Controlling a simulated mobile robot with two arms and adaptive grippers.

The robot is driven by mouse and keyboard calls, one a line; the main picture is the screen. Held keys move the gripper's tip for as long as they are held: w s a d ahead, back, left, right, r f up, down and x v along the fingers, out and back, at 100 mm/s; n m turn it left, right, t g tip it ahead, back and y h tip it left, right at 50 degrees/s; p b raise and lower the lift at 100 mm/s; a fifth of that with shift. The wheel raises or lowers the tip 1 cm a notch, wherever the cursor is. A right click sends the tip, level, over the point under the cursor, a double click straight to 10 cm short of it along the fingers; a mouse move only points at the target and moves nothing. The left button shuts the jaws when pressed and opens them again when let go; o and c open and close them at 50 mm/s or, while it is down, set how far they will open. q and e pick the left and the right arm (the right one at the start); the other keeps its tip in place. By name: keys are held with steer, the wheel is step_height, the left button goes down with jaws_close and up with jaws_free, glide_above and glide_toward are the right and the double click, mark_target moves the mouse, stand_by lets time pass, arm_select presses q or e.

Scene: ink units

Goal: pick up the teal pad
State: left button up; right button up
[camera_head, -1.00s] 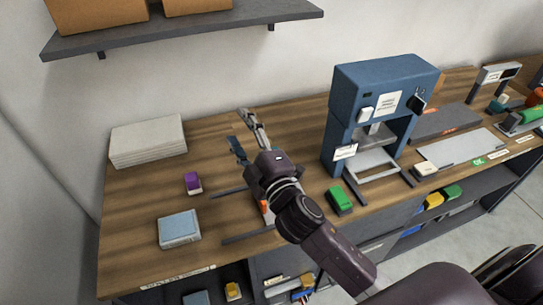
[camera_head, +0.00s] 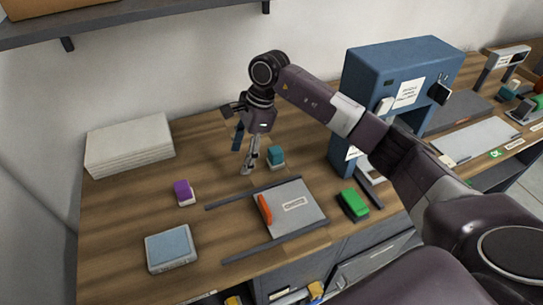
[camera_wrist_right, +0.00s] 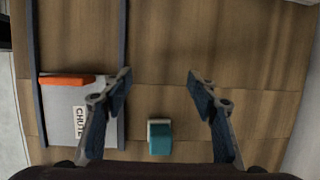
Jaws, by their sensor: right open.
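The teal pad (camera_head: 276,156) is a small teal block on a pale base. It stands on the wooden table, behind the grey chute plate. In the right wrist view the teal pad (camera_wrist_right: 160,143) lies low in the middle, between the two fingers' sides but nearer the camera's lower edge than the fingertips. My right gripper (camera_head: 243,154) points down with its fingers apart and empty, just left of the pad in the head view. Its open fingers also show in the wrist view (camera_wrist_right: 159,76). No contact with the pad shows. My left gripper is out of view.
The grey chute plate (camera_head: 299,208) with an orange handle lies between two dark rails. A purple pad (camera_head: 183,191), a green pad (camera_head: 353,204), a blue-topped box (camera_head: 170,248) and a paper stack (camera_head: 130,146) lie around. A blue press (camera_head: 372,70) stands to the right.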

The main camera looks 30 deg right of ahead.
mark_target(276, 150)
steer(key=d+h, duration=0.1)
steer(key=d, duration=0.2)
steer(key=d+h, duration=0.1)
steer(key=d, duration=0.2)
steer(key=d+r+g+h, duration=0.1)
steer(key=d, duration=0.2)
steer(key=shift+w+d+r, duration=0.1)
steer(key=shift+w+d, duration=0.15)
steer(key=shift+s+d+f, duration=0.1)
steer(key=shift+d+f, duration=0.1)
steer(key=shift+d, duration=0.05)
steer(key=shift+f+p, duration=0.3)
steer(key=shift+f, duration=0.6)
steer(key=f, duration=0.1)
steer(key=f+p, duration=0.1)
steer(key=f, duration=0.1)
steer(key=f+p, duration=0.1)
steer(key=shift+d+f, duration=0.2)
steer(key=shift+d, duration=0.05)
steer(key=shift+f, duration=0.45)
steer(key=c, duration=1.3)
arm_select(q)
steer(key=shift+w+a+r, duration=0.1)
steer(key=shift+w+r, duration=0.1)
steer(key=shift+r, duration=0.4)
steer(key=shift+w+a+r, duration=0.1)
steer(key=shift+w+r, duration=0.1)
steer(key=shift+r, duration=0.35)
arm_select(e)
steer(key=shift+r, duration=0.1)
